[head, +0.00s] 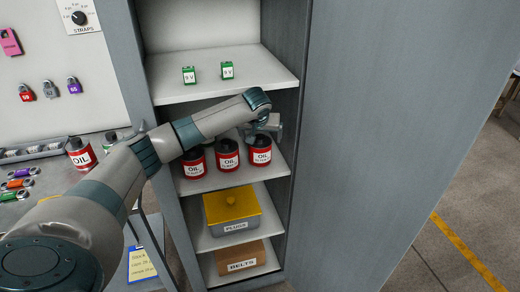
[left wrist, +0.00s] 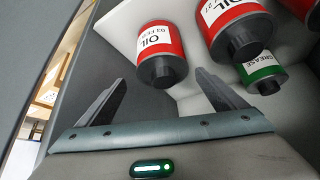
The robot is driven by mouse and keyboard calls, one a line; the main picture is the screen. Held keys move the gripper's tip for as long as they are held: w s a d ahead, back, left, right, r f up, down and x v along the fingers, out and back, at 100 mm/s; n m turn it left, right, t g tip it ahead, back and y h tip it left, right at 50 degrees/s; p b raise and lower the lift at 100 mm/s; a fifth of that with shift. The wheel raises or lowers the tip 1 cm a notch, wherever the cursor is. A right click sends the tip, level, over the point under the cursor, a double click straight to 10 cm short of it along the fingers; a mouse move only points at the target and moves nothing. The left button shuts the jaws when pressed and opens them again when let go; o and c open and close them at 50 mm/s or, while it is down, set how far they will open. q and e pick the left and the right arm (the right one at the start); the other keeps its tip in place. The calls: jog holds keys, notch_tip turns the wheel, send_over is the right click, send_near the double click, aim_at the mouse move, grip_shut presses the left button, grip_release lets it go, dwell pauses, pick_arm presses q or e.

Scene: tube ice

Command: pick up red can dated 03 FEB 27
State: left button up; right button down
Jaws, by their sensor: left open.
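A red can with a black lid and a white OIL label (left wrist: 155,42) shows in the left wrist view; its date line seems to begin 03 FE, the rest too small to read surely. It appears to be the right-hand red can (head: 261,156) of three on the cabinet shelf in the head view. My left gripper (left wrist: 160,84) is open and empty, its fingers spread to either side of that can's lid end, apart from it. In the head view the left gripper (head: 267,127) is above and behind that can. My right gripper is not in view.
Red cans at middle (head: 228,158) and left (head: 194,166) stand close beside it. A green GREASE can (left wrist: 262,72) is near them. The shelf above (head: 240,88) holds two green boxes; a yellow-lidded box (head: 232,212) is below. Another OIL can (head: 80,153) stands on the bench.

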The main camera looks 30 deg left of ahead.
aim_at(260, 138)
pick_arm(q)
jog(key=shift+x, duration=1.25)
jog(key=shift+p+x, duration=0.85)
jog(key=shift+p, duration=0.05)
jog(key=shift+p+x, duration=0.45)
jog(key=shift+x, duration=1.3)
jog(key=shift+s+a, duration=0.15)
jog(key=shift+a, duration=0.05)
jog(key=c, duration=1.6)
jog(key=shift+r, duration=0.15)
